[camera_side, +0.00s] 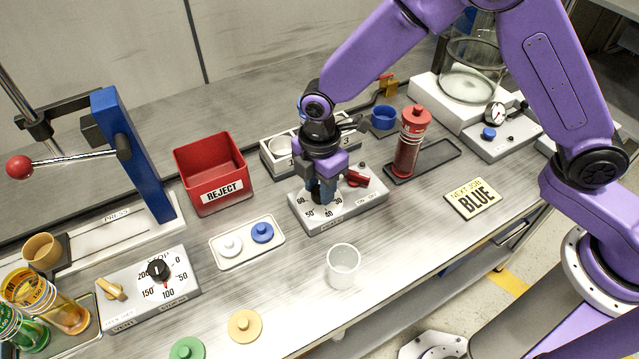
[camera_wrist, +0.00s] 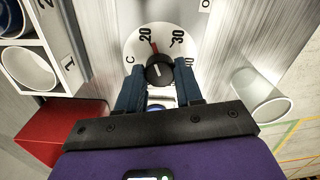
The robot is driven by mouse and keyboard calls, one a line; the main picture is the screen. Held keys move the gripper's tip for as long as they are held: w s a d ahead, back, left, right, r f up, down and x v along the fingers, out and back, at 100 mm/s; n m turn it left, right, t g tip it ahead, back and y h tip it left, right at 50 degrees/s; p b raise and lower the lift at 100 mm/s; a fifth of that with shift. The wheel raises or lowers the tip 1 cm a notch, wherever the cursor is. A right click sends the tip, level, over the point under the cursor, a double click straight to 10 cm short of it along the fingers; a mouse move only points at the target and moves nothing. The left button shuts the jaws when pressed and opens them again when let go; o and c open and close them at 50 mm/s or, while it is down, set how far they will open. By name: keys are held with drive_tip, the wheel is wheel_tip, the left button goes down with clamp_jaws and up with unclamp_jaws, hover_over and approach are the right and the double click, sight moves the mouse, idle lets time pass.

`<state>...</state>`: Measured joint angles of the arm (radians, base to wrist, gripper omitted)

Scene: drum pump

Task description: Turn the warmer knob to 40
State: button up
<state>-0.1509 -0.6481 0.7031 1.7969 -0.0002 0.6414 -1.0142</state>
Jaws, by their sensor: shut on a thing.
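The warmer panel (camera_side: 352,209) is a grey box with a white dial at the table's middle. In the wrist view the dial face (camera_wrist: 138,54) shows 20, 30 and part of 40. The black warmer knob (camera_wrist: 160,70) sits at its centre, with a red mark close to 20, slightly toward 30. My gripper (camera_side: 321,194) reaches down over the dial and hides most of the knob in the side view. In the wrist view my gripper (camera_wrist: 160,88) has its two blue fingers on either side of the knob, shut on it.
A red reject bin (camera_side: 210,172) stands left of the panel, and a white holder (camera_side: 275,158) behind it. A clear cup (camera_side: 343,265) stands in front. A red-capped cylinder (camera_side: 408,150) stands to the right. A red switch (camera_side: 357,179) sits on the panel beside my gripper.

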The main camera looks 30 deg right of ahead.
drive_tip(key=m, duration=0.5)
drive_tip(key=shift+m, duration=0.3)
drive_tip(key=m, duration=1)
drive_tip(key=shift+m, duration=0.4)
drive_tip(key=m, duration=0.5)
drive_tip(key=shift+m, duration=0.3)
drive_tip(key=o, duration=1)
drive_tip(key=shift+o, duration=0.2)
